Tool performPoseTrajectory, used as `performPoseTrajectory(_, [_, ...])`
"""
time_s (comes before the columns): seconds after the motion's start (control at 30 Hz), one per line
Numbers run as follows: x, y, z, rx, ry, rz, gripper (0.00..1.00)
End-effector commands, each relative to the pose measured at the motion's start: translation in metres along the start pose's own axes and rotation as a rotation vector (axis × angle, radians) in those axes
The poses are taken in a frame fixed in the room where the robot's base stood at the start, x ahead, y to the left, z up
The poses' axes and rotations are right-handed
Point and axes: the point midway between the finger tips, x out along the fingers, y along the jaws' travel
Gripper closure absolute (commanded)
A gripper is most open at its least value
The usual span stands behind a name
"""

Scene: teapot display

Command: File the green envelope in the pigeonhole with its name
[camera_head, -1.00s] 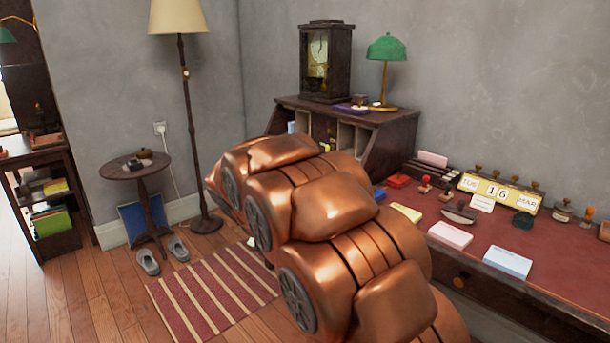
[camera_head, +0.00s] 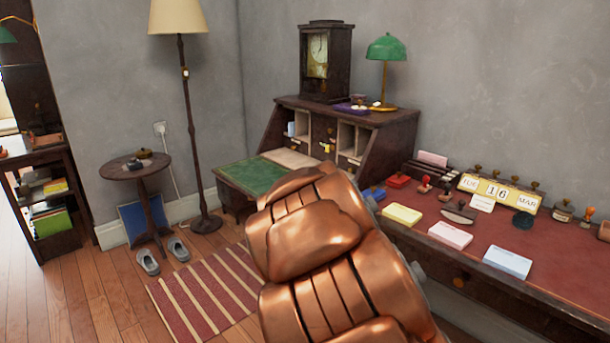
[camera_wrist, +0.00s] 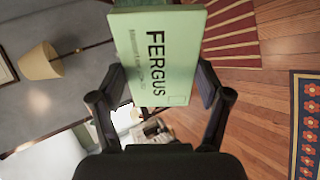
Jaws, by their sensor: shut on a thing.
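My gripper (camera_wrist: 160,78) is shut on a green envelope (camera_wrist: 157,52) in the wrist view. In the head view my copper arm hides the gripper and the envelope. The dark wooden bureau (camera_head: 388,140) stands against the back wall with its green-topped flap (camera_head: 255,180) down. Its pigeonholes (camera_head: 345,138) show partly above my arm, and a pale item (camera_head: 291,129) stands in the left one. I cannot read any names there.
A clock (camera_head: 326,62) and a green lamp (camera_head: 386,50) stand on the bureau. The red-topped table (camera_head: 560,262) at right holds stamps, paper pads and a date block (camera_head: 498,192). A floor lamp (camera_head: 190,130) and round table (camera_head: 135,166) stand at left.

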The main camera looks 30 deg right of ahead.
Motion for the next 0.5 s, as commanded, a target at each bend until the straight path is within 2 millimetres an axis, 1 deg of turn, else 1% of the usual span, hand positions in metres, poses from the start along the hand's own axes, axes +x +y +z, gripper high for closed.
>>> performPoseTrajectory(0.03, [0.001,0.001,0.006,-0.006,0.010,0.012,0.64])
performPoseTrajectory(0.5, [0.010,0.019,0.036,-0.108,0.213,0.170,0.64])
